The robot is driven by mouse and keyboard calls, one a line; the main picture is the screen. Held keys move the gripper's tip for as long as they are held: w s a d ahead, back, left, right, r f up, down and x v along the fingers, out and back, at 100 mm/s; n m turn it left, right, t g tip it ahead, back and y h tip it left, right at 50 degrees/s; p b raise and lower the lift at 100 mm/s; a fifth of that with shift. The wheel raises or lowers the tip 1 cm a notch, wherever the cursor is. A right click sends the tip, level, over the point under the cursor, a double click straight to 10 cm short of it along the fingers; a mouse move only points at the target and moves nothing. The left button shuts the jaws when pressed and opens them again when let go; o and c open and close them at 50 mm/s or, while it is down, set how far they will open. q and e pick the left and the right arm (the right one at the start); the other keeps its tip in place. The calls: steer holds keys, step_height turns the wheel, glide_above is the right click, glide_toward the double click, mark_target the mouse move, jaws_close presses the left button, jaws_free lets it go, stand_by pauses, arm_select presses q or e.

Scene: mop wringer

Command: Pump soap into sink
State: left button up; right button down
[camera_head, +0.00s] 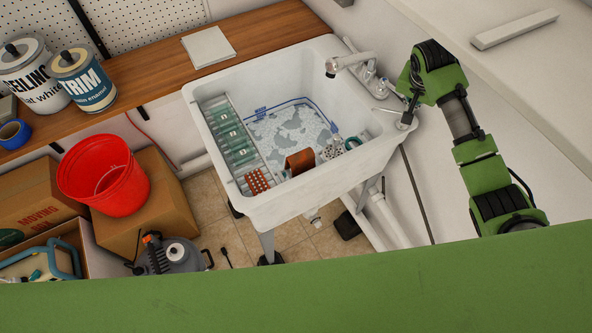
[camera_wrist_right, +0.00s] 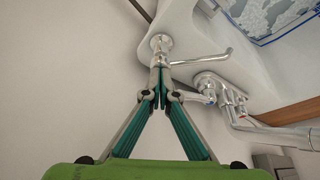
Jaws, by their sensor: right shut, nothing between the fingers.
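The white utility sink (camera_head: 275,205) stands in the middle of the head view, with its basin facing up. A chrome soap pump with a thin curved spout (camera_wrist_right: 205,59) is on the sink's corner ledge in the right wrist view; its spout points over the basin side. In the head view, the soap pump (camera_head: 404,126) is at the sink's right corner. My right gripper (camera_wrist_right: 160,82) is shut and empty, with its fingertips at the pump head; I cannot tell whether they touch. In the head view, my right gripper (camera_head: 411,105) is above that corner. My left gripper is out of view.
A chrome faucet (camera_head: 350,61) stands beside the pump on the back ledge. The basin holds a ribbed rack (camera_head: 228,139), a brown sponge-like item (camera_head: 300,162) and other items. Paint cans (camera_head: 84,80) stand on the wooden counter; a red bucket (camera_head: 103,177) is at left.

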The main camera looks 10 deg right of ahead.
steer(key=shift+f, duration=0.1)
steer(key=shift+r+p, duration=0.35)
steer(key=shift+r, duration=1.2)
steer(key=shift+f, duration=0.1)
steer(key=shift+f+b, duration=0.35)
steer(key=shift+f, duration=1.2)
steer(key=shift+r+p, duration=0.45)
steer(key=shift+r, duration=1.2)
